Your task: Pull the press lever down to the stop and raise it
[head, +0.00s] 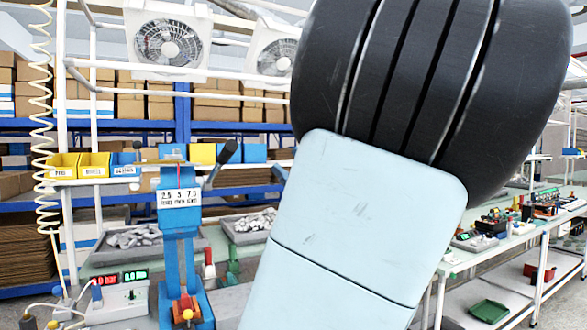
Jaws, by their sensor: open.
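The blue press (180,232) stands on the bench left of centre in the head view, with a white label plate on its head. Its lever (227,152) has a dark grip and sticks up and to the right from the right side of the press head. Nothing is seen touching the grip. A red and orange part with a yellow knob (187,312) sits at the foot of the press. My gripper is not in view. My own arm, pale blue and black, fills the middle and right of the picture and hides what lies behind it.
A white box with lit displays (120,300) and cables stands left of the press. Grey trays of metal parts (250,226) lie behind it. Yellow and blue bins (95,165) line the back. A coiled hose (41,110) hangs at the left. Another bench (478,262) stands right.

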